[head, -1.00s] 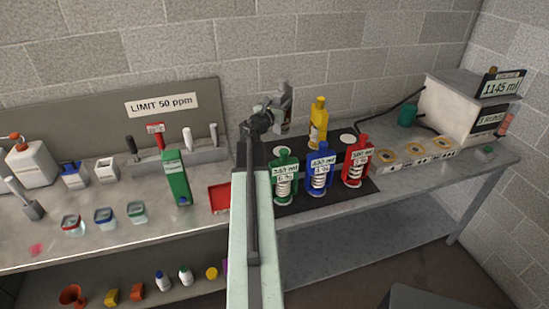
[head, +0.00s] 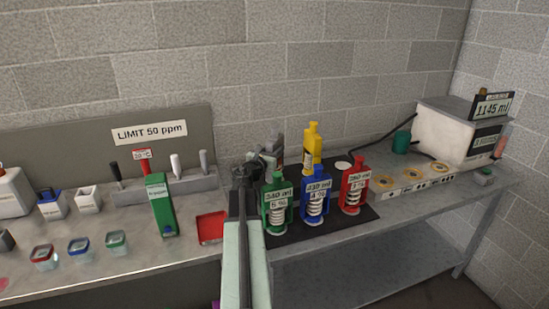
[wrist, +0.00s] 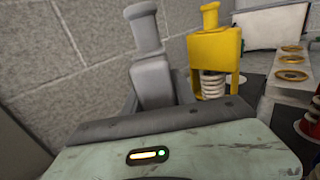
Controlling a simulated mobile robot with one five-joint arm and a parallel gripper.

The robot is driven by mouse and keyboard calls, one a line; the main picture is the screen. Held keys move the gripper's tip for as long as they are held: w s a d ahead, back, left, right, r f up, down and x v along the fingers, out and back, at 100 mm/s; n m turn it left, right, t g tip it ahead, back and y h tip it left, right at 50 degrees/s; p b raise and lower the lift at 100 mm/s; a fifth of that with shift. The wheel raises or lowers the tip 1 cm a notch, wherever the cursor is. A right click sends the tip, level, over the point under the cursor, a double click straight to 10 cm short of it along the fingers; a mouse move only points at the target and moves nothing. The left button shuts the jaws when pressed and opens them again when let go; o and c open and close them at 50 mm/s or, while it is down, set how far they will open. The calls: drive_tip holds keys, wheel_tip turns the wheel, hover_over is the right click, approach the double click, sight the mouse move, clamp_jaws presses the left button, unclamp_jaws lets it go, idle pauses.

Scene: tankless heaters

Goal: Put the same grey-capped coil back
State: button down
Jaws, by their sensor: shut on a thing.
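The grey-capped coil (head: 277,142) is upright or nearly so in my gripper (head: 266,160), at the back left of the black mat (head: 372,208), behind the green-capped coil (head: 276,205). In the wrist view the grey cap (wrist: 149,55) rises above my gripper's body, left of the yellow-capped coil (wrist: 213,55). My gripper is shut on the grey-capped coil. Its lower part and base are hidden, so I cannot tell whether it touches the mat.
The blue-capped coil (head: 317,195) and red-capped coil (head: 354,190) stand in the front row. A bare white disc (head: 342,165) lies right of the yellow-capped coil. A red tray (head: 211,227) lies left of my arm. The wall is close behind.

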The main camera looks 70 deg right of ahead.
drive_tip(key=shift+f, duration=0.3)
drive_tip(key=c, duration=1.3)
unclamp_jaws()
drive_tip(key=shift+o, duration=1.4)
drive_tip(key=shift+r, duration=0.2)
drive_tip(key=a, duration=0.7)
drive_tip(key=shift+w+a, duration=0.3)
drive_tip(key=shift+w, duration=0.1)
